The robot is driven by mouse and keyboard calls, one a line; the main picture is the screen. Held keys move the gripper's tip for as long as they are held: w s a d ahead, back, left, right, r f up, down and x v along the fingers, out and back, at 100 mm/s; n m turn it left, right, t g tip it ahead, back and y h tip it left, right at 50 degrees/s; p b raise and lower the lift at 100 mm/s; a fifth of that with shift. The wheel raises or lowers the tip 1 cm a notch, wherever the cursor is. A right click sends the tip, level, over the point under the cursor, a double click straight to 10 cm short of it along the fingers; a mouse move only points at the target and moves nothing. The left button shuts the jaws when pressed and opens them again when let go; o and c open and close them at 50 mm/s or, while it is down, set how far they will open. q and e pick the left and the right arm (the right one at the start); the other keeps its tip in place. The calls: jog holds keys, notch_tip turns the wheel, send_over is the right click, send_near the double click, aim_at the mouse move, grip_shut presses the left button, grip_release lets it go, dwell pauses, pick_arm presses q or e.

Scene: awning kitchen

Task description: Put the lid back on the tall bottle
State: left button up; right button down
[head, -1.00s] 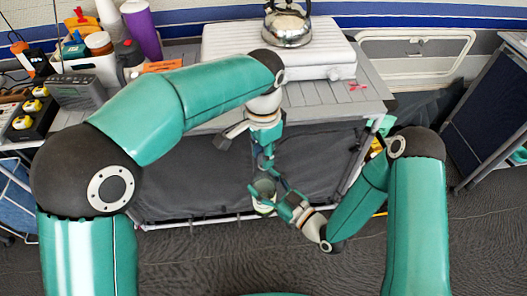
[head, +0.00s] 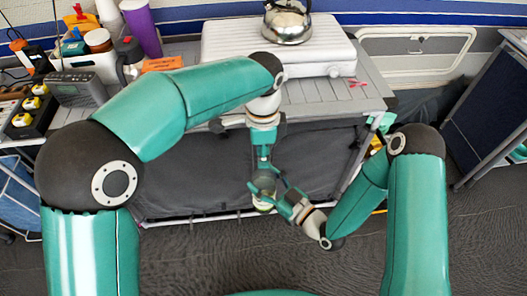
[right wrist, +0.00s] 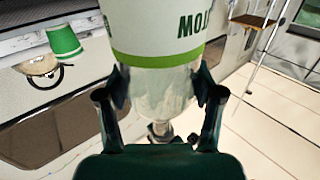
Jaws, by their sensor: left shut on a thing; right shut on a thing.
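The tall bottle (right wrist: 162,30) fills the top of the right wrist view, white with a green band and dark lettering above a clear section. My right gripper (right wrist: 160,95) is shut around the clear section, one finger on each side. In the head view my right gripper (head: 280,193) comes in from the lower right, and the bottle (head: 263,204) shows only small there, its pale end lowest. My left gripper (head: 263,178) comes down from above, directly over and very close to the bottle, shut on the lid. The lid is small and mostly hidden, so I cannot tell whether it touches the bottle.
A grey slatted counter (head: 365,92) stands behind both grippers, with dark fabric (head: 200,170) hanging below its edge. A white stove unit (head: 225,42) carries a steel kettle (head: 287,24). Bottles, a radio (head: 74,90) and other items crowd the left end.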

pick_arm(q)
jog(key=m, duration=0.7)
jog(key=shift+w, duration=0.15)
jog(key=m, duration=1)
jog(key=shift+w+d+m, duration=0.1)
jog(key=shift+m, duration=0.3)
jog(key=m, duration=0.5)
jog(key=shift+m, duration=0.3)
jog(key=o, duration=0.7)
jog(key=shift+d, duration=0.1)
